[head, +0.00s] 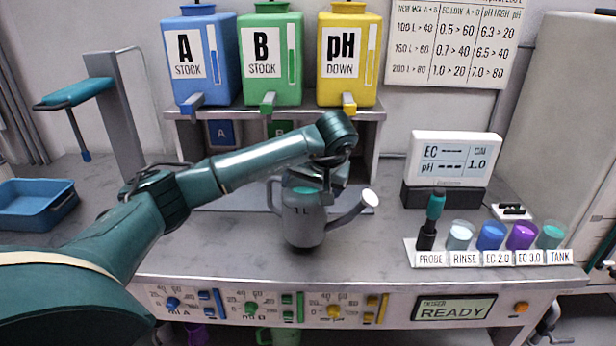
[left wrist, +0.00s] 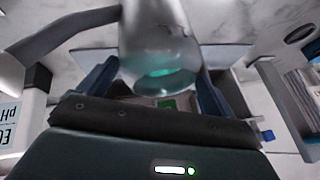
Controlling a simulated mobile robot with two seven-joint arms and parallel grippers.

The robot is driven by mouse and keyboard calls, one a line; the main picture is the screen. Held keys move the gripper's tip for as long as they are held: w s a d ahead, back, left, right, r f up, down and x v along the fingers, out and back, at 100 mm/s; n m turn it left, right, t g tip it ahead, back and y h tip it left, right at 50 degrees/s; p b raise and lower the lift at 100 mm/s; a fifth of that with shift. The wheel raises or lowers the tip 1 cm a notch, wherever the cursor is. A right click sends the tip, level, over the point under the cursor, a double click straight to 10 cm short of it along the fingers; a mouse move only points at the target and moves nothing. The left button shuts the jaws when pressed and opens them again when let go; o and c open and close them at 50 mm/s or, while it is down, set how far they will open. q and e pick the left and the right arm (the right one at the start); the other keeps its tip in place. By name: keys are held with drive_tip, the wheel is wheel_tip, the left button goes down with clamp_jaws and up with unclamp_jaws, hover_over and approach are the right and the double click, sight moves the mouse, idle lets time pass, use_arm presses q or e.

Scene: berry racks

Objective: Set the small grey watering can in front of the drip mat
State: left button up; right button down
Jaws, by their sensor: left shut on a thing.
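The small grey watering can (head: 303,222) stands upright at the middle of the counter in the head view, its spout to the right and handle to the left. My left gripper (head: 318,180) is shut on its upper part from above. The can also fills the top middle of the left wrist view (left wrist: 155,35), between my two fingers, with teal showing at its opening. The drip mat (head: 228,196) is a flat grey sheet below the jug shelf, partly hidden behind the can and my arm. The can's base appears in front of the mat; I cannot tell whether it touches the counter. My right gripper is out of view.
The blue A (head: 197,90), green B (head: 255,90) and yellow pH (head: 330,85) jugs stand on the shelf above. A probe (head: 427,235) and several cups are at right, beside the EC meter (head: 453,160). A blue tray (head: 35,212) is far left.

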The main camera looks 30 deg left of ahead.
sight(316, 210)
use_arm(q)
drive_tip(key=shift+f+p, duration=0.3)
drive_tip(key=shift+f, duration=1.4)
drive_tip(key=o, duration=1.8)
drive_tip(key=shift+f, duration=0.15)
drive_tip(key=shift+c, duration=0.2)
